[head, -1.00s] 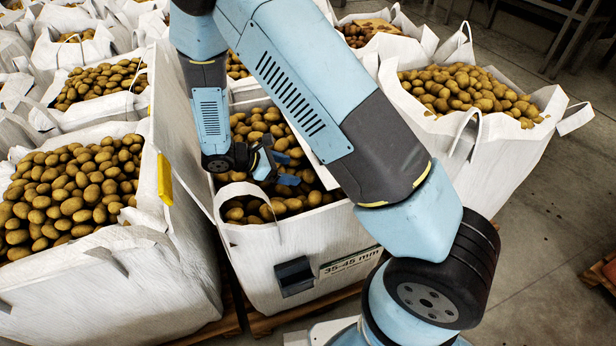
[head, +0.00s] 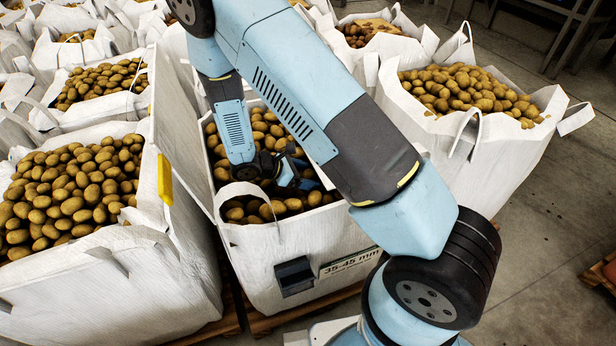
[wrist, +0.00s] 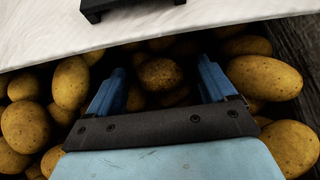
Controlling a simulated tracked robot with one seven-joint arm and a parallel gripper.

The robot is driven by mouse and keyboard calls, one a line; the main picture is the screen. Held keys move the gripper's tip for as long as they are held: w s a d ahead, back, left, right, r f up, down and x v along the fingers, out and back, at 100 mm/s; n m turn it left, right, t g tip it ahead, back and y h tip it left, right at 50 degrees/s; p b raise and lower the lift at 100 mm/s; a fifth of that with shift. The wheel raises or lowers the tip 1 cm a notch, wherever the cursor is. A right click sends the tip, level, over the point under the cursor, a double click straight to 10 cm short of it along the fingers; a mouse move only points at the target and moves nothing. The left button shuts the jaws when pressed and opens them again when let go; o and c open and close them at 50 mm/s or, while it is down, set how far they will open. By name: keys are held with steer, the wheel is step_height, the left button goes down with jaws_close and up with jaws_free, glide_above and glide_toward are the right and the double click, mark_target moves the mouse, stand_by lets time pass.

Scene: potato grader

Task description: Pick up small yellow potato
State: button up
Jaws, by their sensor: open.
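My gripper (wrist: 160,85) is open, its two blue fingers pointing down into the potatoes of the white bag marked 35-45 mm (head: 262,262). In the wrist view a small yellow-brown potato (wrist: 160,74) lies between the fingers, near their tips and apart from both. Bigger potatoes lie around it, such as one on the right (wrist: 264,77) and one on the left (wrist: 70,82). In the head view my gripper (head: 302,178) is low in the bag, and the potato between the fingers cannot be made out there.
The bag's white front wall (wrist: 215,22) runs close along the fingertips. A full potato bag (head: 180,285) stands left, and another (head: 500,160) stands right. A dark box (head: 295,276) is on the middle bag's front. Grey floor (head: 545,230) is open at the right.

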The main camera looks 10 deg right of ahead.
steer(key=c, duration=1.1)
steer(key=shift+r, duration=0.1)
steer(key=shift+r, duration=0.6)
steer(key=a, duration=0.4)
steer(key=shift+s+a, duration=0.15)
steer(key=shift+s, duration=0.25)
step_height(320, 180, up, 14)
steer(key=shift+f, duration=0.2)
steer(key=shift+w+d, duration=0.1)
steer(key=shift+d, duration=0.1)
